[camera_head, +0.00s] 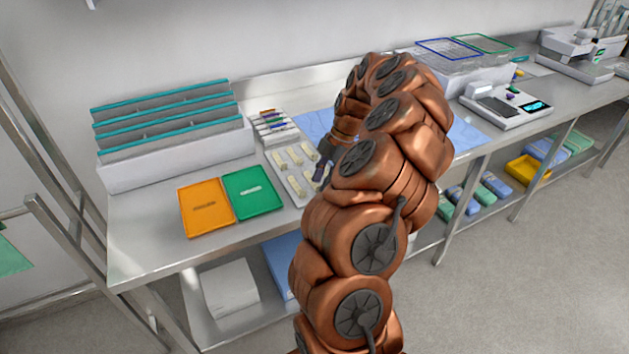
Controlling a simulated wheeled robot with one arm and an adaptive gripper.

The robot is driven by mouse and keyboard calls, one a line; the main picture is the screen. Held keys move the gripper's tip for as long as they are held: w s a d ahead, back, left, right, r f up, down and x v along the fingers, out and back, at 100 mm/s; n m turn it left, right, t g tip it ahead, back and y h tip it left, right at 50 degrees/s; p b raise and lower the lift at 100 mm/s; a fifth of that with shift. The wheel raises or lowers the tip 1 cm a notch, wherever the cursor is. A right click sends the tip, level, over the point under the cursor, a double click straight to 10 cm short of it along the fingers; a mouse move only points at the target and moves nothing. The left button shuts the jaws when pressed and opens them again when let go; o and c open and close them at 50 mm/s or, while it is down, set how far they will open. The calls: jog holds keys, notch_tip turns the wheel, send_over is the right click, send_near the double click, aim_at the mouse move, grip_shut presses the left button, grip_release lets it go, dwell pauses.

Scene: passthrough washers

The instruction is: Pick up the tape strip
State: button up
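Several short cream strips (280,167), which may be the tape strips, lie in rows on a pale grey tray (293,190) on the steel bench. The right side of this tray is partly hidden by my arm. My gripper (319,172) points down at the tray's right edge, beside the strips on that side. Its dark fingers are small and partly covered by my copper arm, so I cannot tell whether they are open or shut, or touching a strip.
An orange tray (190,224) and a green tray (254,205) lie left of the strips. Behind are a white rack (180,165) with teal-edged dividers and a holder of coloured pens (271,125). A blue mat (466,138) and a scale (505,106) are to the right.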

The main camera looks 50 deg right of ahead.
jog(key=shift+w+a+f, duration=0.1)
jog(key=shift+a+f, duration=0.15)
jog(key=shift+f, duration=0.35)
grip_shut()
jog(key=shift+r, duration=0.1)
